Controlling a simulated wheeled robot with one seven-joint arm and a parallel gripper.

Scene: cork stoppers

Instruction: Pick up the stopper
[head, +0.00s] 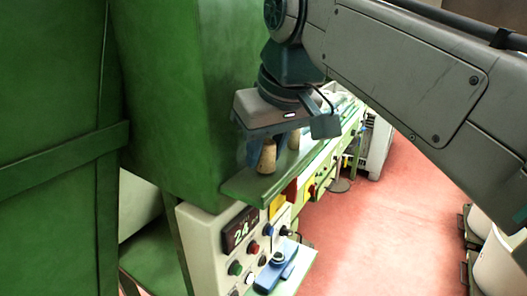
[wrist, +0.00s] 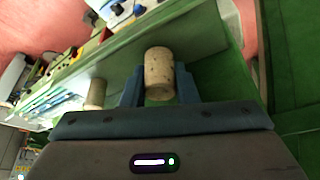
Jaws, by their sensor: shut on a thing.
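A tan cork stopper (head: 266,157) stands upright at the green ledge in the head view. It also shows in the wrist view (wrist: 159,76), between the two blue-grey fingers. My gripper (head: 265,150) points down over this stopper and is shut on it; the gripper also shows in the wrist view (wrist: 159,70). I cannot tell whether the stopper's base touches the ledge or is slightly above it. A second cork stopper (head: 294,139) stands farther along the ledge, partly hidden by my gripper; it also shows in the wrist view (wrist: 96,93), apart from the fingers.
The narrow green ledge (head: 247,186) runs along a green machine (head: 170,90), whose tall wall stands close beside my gripper. Below is a control panel (head: 236,250) with buttons and a display. Open reddish floor (head: 375,240) lies to the right, with pale containers (head: 500,262) beyond.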

